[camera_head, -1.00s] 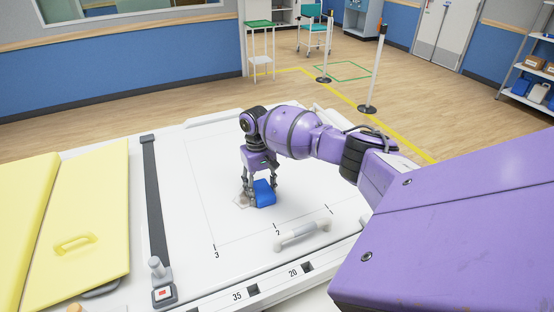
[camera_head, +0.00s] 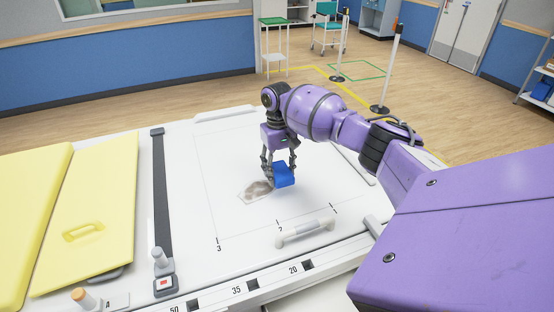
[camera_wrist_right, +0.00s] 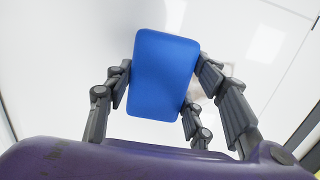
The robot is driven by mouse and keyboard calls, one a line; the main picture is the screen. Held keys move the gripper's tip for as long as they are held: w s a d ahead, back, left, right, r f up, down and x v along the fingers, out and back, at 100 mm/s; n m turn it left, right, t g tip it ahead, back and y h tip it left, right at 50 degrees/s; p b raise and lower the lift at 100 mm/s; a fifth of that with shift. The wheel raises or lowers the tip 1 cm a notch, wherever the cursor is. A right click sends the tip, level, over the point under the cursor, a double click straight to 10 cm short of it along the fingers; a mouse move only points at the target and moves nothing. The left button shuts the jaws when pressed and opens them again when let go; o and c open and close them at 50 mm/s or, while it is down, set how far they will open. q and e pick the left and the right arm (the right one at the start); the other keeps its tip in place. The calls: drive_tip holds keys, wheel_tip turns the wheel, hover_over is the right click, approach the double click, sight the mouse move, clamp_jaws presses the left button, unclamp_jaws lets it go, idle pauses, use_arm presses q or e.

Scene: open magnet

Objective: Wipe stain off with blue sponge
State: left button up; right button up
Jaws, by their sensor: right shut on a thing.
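The blue sponge (camera_head: 284,174) is held in my right gripper (camera_head: 279,166), which is shut on it. The sponge also fills the middle of the right wrist view (camera_wrist_right: 162,73), between the gripper's fingers (camera_wrist_right: 165,95). A brownish-grey stain (camera_head: 258,188) lies on a pale square patch on the white table top (camera_head: 200,210). The sponge is just right of the stain and appears a little above the surface. In the right wrist view the stain is mostly hidden behind the sponge and fingers. My left gripper is in neither view.
A white handle (camera_head: 305,232) stands near the front of the white top. A black strap (camera_head: 160,200) with a buckle (camera_head: 163,284) and yellow pads (camera_head: 90,205) lie to the left. Floor posts (camera_head: 387,70) and a small green-topped table (camera_head: 273,45) stand beyond.

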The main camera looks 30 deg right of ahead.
drive_tip(key=shift+d+r, duration=0.15)
drive_tip(key=shift+r, duration=1.35)
